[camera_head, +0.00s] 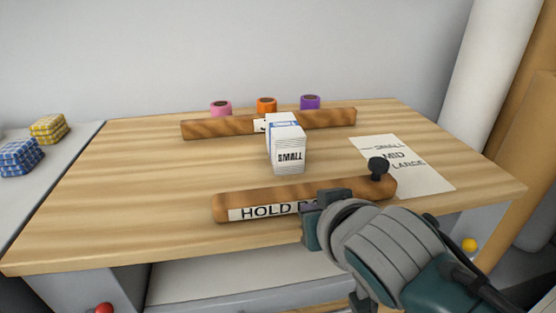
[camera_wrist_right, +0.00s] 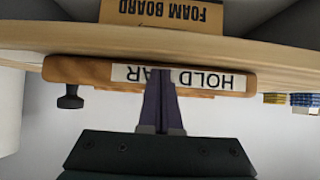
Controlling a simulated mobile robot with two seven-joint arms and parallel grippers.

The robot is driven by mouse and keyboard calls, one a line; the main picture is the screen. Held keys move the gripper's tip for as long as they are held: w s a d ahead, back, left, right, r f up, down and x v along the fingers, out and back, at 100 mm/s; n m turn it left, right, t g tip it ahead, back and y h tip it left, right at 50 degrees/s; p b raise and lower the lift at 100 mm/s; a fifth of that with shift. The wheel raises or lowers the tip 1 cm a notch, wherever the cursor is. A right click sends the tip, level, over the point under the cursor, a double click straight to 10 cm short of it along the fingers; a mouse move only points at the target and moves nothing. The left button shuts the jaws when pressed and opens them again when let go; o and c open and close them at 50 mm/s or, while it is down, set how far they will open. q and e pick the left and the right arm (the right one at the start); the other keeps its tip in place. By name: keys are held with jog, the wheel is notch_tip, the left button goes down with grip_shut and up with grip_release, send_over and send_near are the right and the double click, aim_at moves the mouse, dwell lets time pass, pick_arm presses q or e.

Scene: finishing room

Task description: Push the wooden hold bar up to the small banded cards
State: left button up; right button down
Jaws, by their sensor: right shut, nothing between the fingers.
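The wooden hold bar (camera_head: 290,194) lies across the near part of the table, with a white label on its front and a black knob (camera_head: 378,168) at its right end. The small banded cards (camera_head: 288,147) stand as a white stack with a blue band, beyond the bar with a strip of bare table between. My right gripper (camera_head: 312,208) is shut and empty at the bar's front face, covering part of the label. The right wrist view shows its fingertips (camera_wrist_right: 160,88) at the bar (camera_wrist_right: 80,71); I cannot tell if they touch. My left gripper is not in view.
A second wooden bar (camera_head: 215,128) lies behind the cards. Pink (camera_head: 221,108), orange (camera_head: 266,105) and purple (camera_head: 310,102) rolls stand at the back. A paper sheet (camera_head: 420,177) lies at right. Blue (camera_head: 20,156) and yellow (camera_head: 48,128) bundles sit on a left surface.

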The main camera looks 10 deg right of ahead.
aim_at(305, 190)
jog(key=shift+w+b, duration=0.4)
jog(key=shift+w, duration=0.6)
jog(key=shift+w+b, duration=1.3)
jog(key=shift+w, duration=0.45)
jog(key=shift+w+a+b, duration=0.15)
jog(key=shift+w+b, duration=0.85)
jog(key=shift+w, duration=0.35)
